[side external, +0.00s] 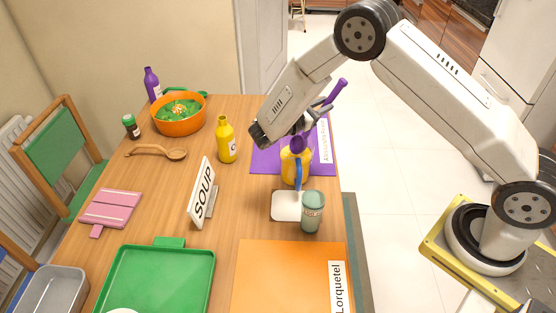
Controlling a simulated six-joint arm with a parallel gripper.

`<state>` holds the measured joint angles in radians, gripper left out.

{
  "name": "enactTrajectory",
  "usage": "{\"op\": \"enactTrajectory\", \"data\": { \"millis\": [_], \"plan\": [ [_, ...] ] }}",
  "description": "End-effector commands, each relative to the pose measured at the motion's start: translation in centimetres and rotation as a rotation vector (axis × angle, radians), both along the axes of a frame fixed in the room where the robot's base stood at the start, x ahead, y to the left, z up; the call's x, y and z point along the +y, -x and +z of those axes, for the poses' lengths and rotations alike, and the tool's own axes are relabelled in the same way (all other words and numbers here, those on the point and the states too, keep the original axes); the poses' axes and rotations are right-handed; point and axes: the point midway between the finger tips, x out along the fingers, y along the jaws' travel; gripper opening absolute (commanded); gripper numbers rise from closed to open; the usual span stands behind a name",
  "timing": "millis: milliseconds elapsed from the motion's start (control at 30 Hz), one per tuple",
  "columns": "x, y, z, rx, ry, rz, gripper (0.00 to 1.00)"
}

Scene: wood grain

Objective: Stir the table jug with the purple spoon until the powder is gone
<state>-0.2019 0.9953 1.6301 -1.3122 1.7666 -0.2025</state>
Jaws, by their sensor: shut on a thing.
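The purple spoon (337,92) is held at a slant in my gripper (318,109), with its handle end sticking up to the right. My gripper is shut on the spoon, though its fingers are partly hidden by my wrist. The table jug (291,168) is yellow with a blue handle and stands upright below my gripper, at the front edge of the purple mat (264,160). A purple part shows at the jug's mouth; I cannot tell how far the spoon reaches inside. The jug's contents and any powder are hidden.
A greenish jar (312,213) stands close in front of the jug, by a white coaster (284,206). A SOUP sign (202,193), yellow bottle (226,141) and orange bowl (180,124) stand left. A green tray (160,283) and orange mat (285,280) lie in front.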

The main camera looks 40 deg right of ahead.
Motion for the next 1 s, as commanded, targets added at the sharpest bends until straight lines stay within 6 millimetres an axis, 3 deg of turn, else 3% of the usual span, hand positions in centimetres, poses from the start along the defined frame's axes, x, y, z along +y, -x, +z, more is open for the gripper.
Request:
{"op": "enactTrajectory", "data": {
  "millis": [500, 1000],
  "plan": [
    [0.0, 0.0, -3.4, 0.000, 0.000, 0.000, 0.00],
    [0.0, 0.0, -4.1, -0.001, 0.000, 0.000, 0.00]
  ]
}}
